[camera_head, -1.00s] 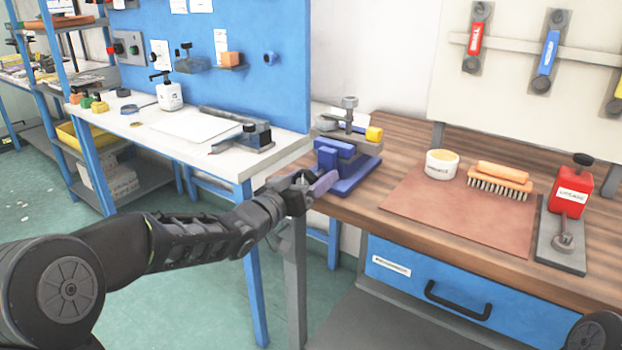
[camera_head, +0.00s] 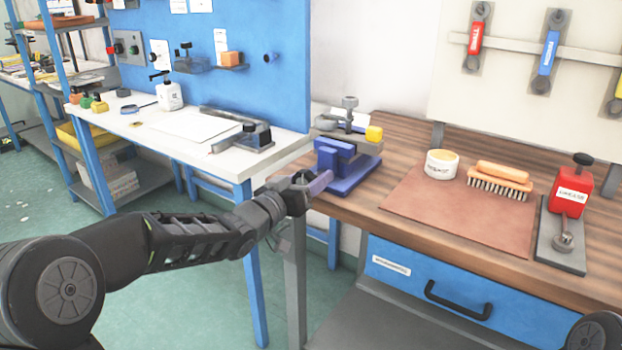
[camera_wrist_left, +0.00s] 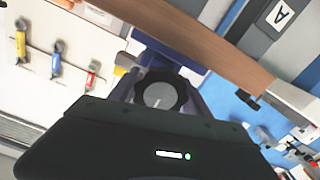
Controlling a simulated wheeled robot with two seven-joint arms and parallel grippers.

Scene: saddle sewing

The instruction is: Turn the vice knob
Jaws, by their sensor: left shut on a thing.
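My left gripper (camera_head: 312,186) is at the vice's front left side. In the left wrist view, the round dark vice knob (camera_wrist_left: 160,95) with a grey face sits between the fingers of my left gripper (camera_wrist_left: 160,88), which is shut on it. In the head view the knob is hidden by the gripper. My right gripper is out of view.
On the wooden bench (camera_head: 400,135) are a brown mat (camera_head: 440,220), a white tin (camera_head: 441,164), a brush (camera_head: 500,178) and a red grease can (camera_head: 570,192). A blue drawer (camera_head: 480,300) is below. A white table (camera_head: 215,165) stands to the left.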

